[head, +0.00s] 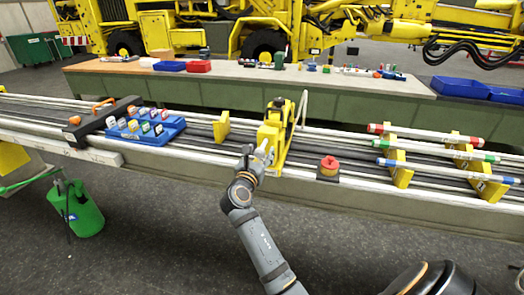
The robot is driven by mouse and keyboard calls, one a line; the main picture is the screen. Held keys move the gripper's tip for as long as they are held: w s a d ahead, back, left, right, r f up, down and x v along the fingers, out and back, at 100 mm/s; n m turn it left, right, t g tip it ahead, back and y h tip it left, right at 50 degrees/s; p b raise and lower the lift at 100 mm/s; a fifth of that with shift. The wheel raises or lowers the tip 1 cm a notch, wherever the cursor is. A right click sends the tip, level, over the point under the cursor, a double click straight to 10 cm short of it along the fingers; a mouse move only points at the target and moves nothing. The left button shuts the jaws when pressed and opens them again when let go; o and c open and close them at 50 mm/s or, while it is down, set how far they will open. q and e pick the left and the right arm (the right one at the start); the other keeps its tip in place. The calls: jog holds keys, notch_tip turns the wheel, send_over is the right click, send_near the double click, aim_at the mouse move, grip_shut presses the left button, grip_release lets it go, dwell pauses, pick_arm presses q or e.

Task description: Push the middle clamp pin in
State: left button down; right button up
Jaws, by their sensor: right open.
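The yellow clamp (276,135) stands upright on the long rail bench in the middle of the head view. A pale hose or cable loops up beside its top right. My right gripper (264,153) is at the clamp's front left side, small in the picture, with its fingertips close to or touching the yellow body. It is open. The clamp pin cannot be made out; the gripper and the clamp's body may hide it. My left gripper is not in view.
Striped rods (425,150) lie on yellow holders further right. A blue tray (147,129) with several small blocks and a black orange-handled case (103,118) lie left. A green canister (76,208) stands on the floor.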

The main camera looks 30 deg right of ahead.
aim_at(266, 139)
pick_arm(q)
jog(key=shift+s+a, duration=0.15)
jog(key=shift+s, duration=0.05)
pick_arm(e)
jog(key=shift+a+r, duration=0.1)
jog(key=shift+s, duration=0.1)
jog(key=shift+c, duration=1.1)
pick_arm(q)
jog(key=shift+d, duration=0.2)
pick_arm(e)
grip_shut()
jog(key=p+x, duration=0.1)
jog(key=x, duration=0.4)
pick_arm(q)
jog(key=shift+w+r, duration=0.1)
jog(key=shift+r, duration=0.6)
pick_arm(e)
jog(key=shift+a+r, duration=0.1)
